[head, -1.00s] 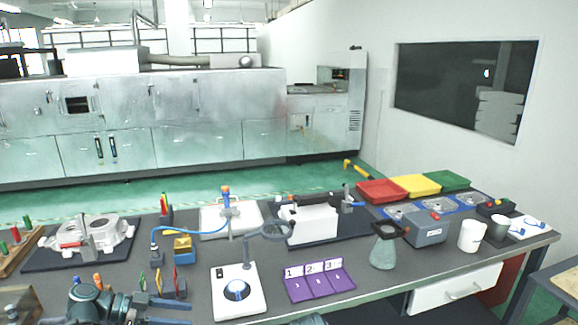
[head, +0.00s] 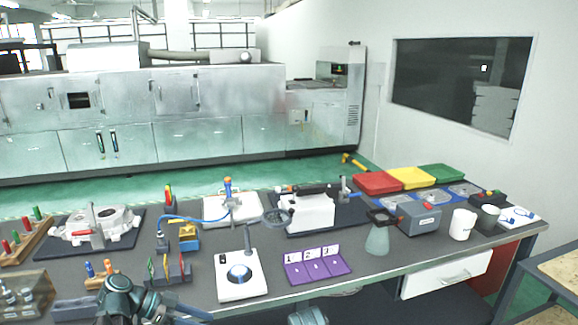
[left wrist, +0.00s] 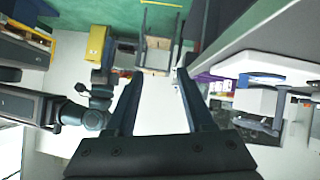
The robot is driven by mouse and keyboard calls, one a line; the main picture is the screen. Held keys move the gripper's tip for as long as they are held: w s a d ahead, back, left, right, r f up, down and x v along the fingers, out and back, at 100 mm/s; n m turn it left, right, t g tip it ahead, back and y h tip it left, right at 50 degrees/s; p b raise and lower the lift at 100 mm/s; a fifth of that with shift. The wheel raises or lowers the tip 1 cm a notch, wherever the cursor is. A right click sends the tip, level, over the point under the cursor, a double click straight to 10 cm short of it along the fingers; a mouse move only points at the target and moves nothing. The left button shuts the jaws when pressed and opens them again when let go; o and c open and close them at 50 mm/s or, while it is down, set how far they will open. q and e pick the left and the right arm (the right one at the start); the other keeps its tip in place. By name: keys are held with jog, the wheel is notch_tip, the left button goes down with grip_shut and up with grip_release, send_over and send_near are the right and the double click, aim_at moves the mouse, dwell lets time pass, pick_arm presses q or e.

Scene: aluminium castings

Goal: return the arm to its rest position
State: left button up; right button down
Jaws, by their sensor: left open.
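My left arm (head: 122,293) shows at the lower left of the head view, over the bench's front edge. Its gripper reaches right, low and mostly cut off by the picture's bottom. In the left wrist view, the left gripper (left wrist: 158,80) has its two dark fingers spread apart, with nothing between them. Beyond the fingers are pale floor and a small wooden-topped stand (left wrist: 155,57). A rounded grey part at the bottom middle of the head view looks like my other arm. The right gripper itself does not show.
Small tool racks stand near my left arm. A wooden block (head: 22,240) holds coloured pegs at left.

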pick_arm(q)
jog(key=s+d+f+n+g+y+p, duration=0.1)
jog(key=s+d+f+n+y+p, duration=0.1)
jog(key=s+d+n+y, duration=0.2)
jog(key=s+d+f+n+g+y+p, duration=0.1)
jog(key=s+d+f+n+y+p, duration=0.1)
jog(key=s+d+n+y, duration=0.3)
jog(key=s+d+y+p, duration=0.1)
jog(key=d+y, duration=0.2)
jog(key=d, duration=0.3)
jog(key=shift+s+d+f+y, duration=0.25)
jog(key=shift+d+f+y, duration=0.05)
jog(key=shift+f+y, duration=0.1)
